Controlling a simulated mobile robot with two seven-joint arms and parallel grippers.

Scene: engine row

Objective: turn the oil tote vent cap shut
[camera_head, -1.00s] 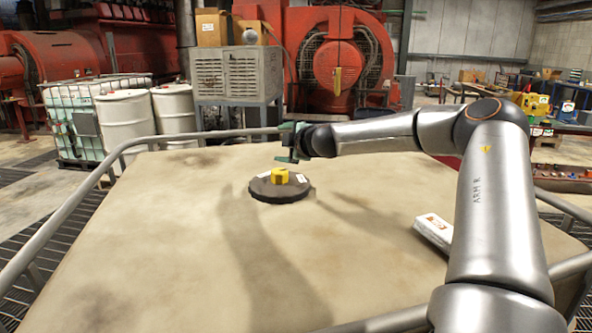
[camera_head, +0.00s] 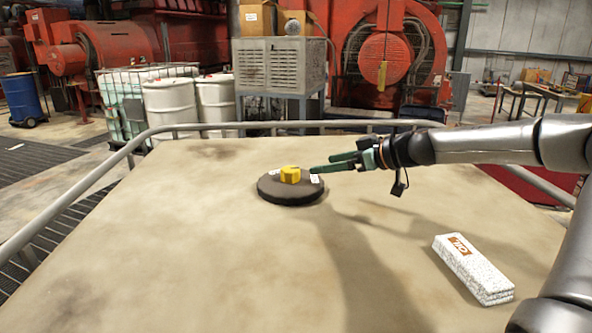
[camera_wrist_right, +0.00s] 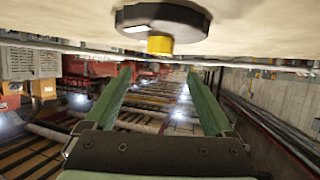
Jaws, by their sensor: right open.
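The yellow vent cap (camera_head: 290,174) sits on top of a round dark lid (camera_head: 290,194) on the large tan tote top (camera_head: 200,240). My right gripper (camera_head: 312,170) comes in from the right with green fingers pointing left, close to the right side of the cap. In the right wrist view, the picture is upside down; the cap (camera_wrist_right: 160,45) and lid (camera_wrist_right: 162,22) show at the top, beyond the two spread fingers (camera_wrist_right: 160,82). Nothing is between the fingers. My left gripper does not show.
A white packet with an orange label (camera_head: 472,268) lies at the right of the tote top. A grey rail (camera_head: 90,190) runs around the surface. White drums (camera_head: 170,108) and a grey cabinet (camera_head: 280,66) stand behind. The surface left of the lid is clear.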

